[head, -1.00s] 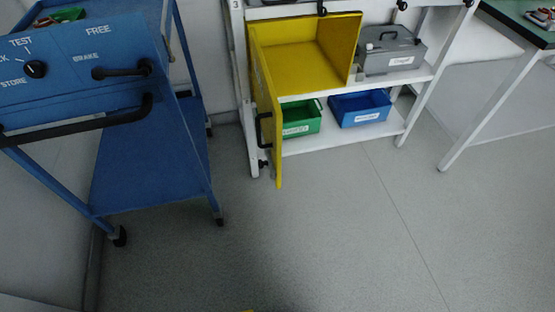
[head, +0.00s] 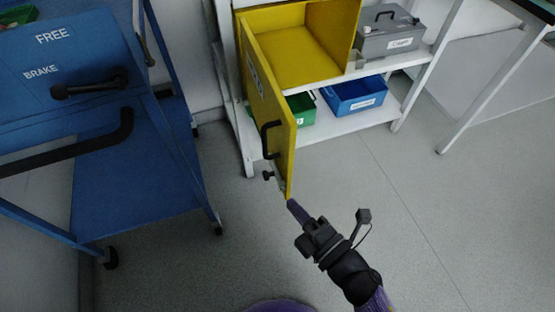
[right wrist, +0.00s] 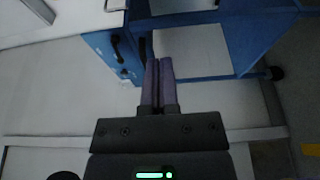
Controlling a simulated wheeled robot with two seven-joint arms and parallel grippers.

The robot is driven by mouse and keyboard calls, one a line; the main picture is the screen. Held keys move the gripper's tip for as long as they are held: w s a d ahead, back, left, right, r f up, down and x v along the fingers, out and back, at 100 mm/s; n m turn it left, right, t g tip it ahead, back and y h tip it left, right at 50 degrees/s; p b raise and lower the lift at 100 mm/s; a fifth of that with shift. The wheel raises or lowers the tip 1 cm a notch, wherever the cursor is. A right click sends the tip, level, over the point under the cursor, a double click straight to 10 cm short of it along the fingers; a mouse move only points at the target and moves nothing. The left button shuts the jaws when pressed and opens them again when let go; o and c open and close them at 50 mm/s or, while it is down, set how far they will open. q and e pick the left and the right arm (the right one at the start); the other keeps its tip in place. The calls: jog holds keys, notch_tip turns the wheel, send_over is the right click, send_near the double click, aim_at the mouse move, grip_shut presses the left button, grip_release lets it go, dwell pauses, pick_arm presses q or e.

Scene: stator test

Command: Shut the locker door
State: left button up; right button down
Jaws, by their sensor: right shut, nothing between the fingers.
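The yellow locker (head: 300,52) sits on a white shelf rack, and its empty inside shows. Its yellow door (head: 276,120) stands open, swung out from the locker's left side. A black handle (head: 268,140) is on the door's left-facing side, with a small dark knob (head: 268,175) below it. My right gripper (head: 294,207) is shut and empty, its tip just below the door's lower outer corner; I cannot tell whether they touch. In the right wrist view the two purple fingers (right wrist: 158,82) lie side by side. My left gripper is not in view.
A blue trolley (head: 130,185) with a dark push bar stands at the left. A grey case (head: 388,35) sits right of the locker. A green bin (head: 301,108) and a blue bin (head: 354,95) are on the lower shelf. The grey floor (head: 400,220) at the right is clear.

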aim_at(286, 170)
jog(key=b+x, duration=0.2)
jog(key=x, duration=0.8)
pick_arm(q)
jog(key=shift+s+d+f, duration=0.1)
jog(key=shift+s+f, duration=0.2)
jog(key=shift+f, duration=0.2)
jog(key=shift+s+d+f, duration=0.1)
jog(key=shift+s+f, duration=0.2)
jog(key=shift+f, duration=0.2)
pick_arm(e)
jog(key=shift+w+d+r, duration=0.1)
jog(key=shift+d, duration=1)
jog(key=shift+w+d, duration=0.1)
jog(key=shift+d, duration=1)
